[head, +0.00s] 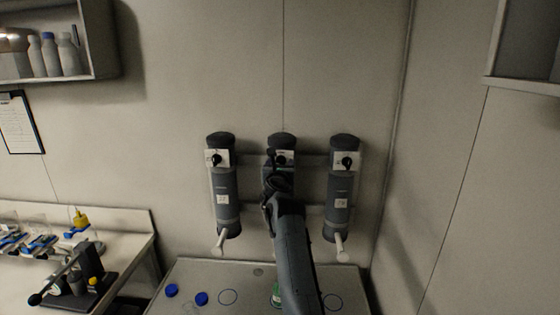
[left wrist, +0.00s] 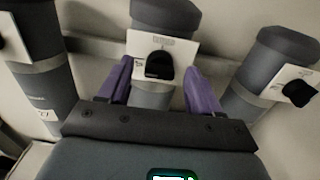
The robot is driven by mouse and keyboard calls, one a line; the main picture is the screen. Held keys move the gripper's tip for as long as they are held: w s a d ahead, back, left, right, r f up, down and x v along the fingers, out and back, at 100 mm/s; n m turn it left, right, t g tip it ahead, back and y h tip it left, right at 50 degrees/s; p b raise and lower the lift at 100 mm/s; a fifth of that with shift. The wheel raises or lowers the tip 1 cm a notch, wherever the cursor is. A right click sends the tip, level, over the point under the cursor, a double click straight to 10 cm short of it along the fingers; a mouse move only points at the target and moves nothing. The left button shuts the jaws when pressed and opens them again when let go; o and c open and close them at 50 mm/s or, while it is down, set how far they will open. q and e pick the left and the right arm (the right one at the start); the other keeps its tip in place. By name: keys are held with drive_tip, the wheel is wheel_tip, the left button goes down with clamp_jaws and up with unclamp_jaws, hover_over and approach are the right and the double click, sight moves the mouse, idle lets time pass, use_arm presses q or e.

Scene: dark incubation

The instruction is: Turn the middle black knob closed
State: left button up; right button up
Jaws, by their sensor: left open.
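Three grey cylinders hang on the wall, each with a white plate and a black knob. The middle black knob (head: 282,159) is on the middle cylinder (head: 281,139); in the left wrist view the same knob (left wrist: 159,65) shows on its white plate. My left gripper (head: 279,171) is in front of the middle cylinder, just below the knob, and hides much of that cylinder. In the left wrist view its two purple fingers (left wrist: 160,82) are apart, one on each side of the knob, with nothing held. Whether they touch it cannot be told. My right gripper is not in view.
The left knob (head: 216,160) and right knob (head: 347,161) are close on either side. Below is a table (head: 190,269) with blue caps (head: 201,298). A bench with lab gear (head: 86,277) stands at left, and a shelf (head: 104,40) hangs above it.

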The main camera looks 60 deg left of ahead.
use_arm(q)
drive_tip(key=shift+w+a, duration=0.2)
drive_tip(key=shift+a, duration=0.05)
drive_tip(key=c, duration=1)
drive_tip(key=shift+c, duration=0.2)
